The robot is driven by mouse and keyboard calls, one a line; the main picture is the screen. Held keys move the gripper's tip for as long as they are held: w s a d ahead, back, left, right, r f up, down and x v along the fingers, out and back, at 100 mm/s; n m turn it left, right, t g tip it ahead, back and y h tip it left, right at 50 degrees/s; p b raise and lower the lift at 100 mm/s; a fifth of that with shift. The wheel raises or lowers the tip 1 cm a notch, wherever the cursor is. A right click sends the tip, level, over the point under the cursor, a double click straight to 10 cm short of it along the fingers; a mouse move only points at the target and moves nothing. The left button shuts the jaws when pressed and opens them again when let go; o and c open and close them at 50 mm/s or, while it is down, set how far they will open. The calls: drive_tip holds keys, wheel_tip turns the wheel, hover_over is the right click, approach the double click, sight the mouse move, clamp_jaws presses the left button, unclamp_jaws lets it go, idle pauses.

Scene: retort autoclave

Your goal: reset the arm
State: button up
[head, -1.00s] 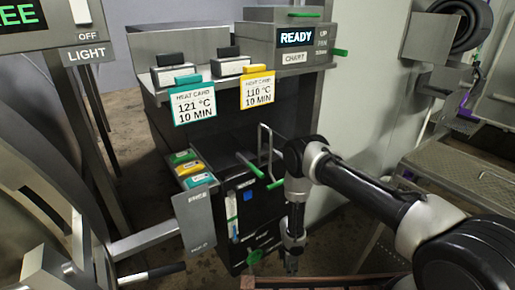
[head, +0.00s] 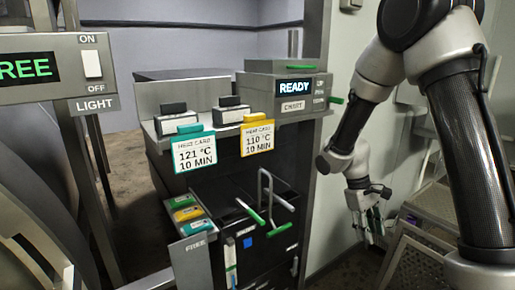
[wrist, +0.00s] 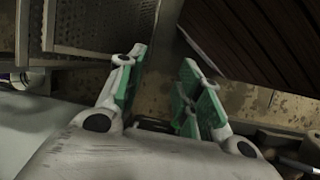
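My gripper (head: 374,228) hangs at the right of the head view, in front of the pale wall and to the right of the dark cabinet. My arm is folded, with its elbow high at the upper right and the forearm coming down to the wrist. In the wrist view my gripper (wrist: 160,95) has its two green-padded fingers spread apart. Nothing is between them, and the brown floor shows through the gap.
A metal mesh cart (head: 415,255) stands close to my gripper at the lower right.

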drive_tip(key=s+d+r+m+t+y, duration=0.1)
drive_tip(key=s+d+r+m+t, duration=0.1)
drive_tip(key=s+r, duration=0.7)
drive_tip(key=s+d+r+m+t+y, duration=0.1)
drive_tip(key=s+r+m+t+y, duration=0.1)
drive_tip(key=s+r+t, duration=0.3)
drive_tip(key=s+r+m, duration=0.1)
drive_tip(key=s+r, duration=0.3)
drive_tip(key=r, duration=0.5)
drive_tip(key=shift+s+d+r+m, duration=0.2)
drive_tip(key=shift+d+m, duration=0.1)
drive_tip(key=shift+d, duration=0.1)
drive_tip(key=shift+o, duration=0.7)
